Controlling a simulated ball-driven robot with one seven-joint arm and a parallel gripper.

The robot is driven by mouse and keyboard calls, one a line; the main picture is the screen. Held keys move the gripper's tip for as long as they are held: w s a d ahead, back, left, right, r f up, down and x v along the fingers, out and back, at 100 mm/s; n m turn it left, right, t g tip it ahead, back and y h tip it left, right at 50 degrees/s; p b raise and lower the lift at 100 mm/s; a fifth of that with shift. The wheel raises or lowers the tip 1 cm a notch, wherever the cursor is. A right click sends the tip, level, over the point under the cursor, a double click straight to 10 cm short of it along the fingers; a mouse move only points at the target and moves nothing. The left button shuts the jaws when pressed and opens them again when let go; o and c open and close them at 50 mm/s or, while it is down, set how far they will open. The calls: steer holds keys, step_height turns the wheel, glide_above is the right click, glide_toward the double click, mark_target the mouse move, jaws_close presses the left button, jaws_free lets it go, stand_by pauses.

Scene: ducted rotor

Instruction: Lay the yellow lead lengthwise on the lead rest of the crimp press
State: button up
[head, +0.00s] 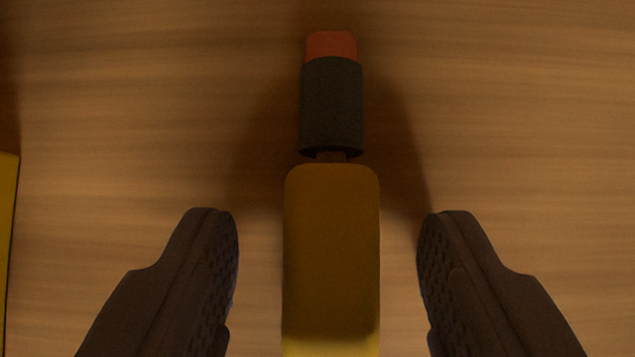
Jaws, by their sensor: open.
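A yellow block-like body (331,250) with a thin neck, a black sleeve (331,105) and a red-orange tip (331,45) lies lengthwise up the middle of the head view. I cannot tell for sure whether it is the yellow lead. Its lower end runs out of the picture. My gripper (330,215) is open, with one dark finger on each side of the yellow body and a clear gap on both sides. Neither finger touches it. The crimp press and its lead rest are not in view.
A wood-grained surface fills the background and is bare around the yellow body. The edge of another yellow thing (7,230) shows at the far left, mostly cut off. Shadows fall beside the black sleeve.

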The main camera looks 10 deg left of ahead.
steer(key=shift+r, duration=0.1)
jaws_close()
steer(key=shift+r, duration=0.1)
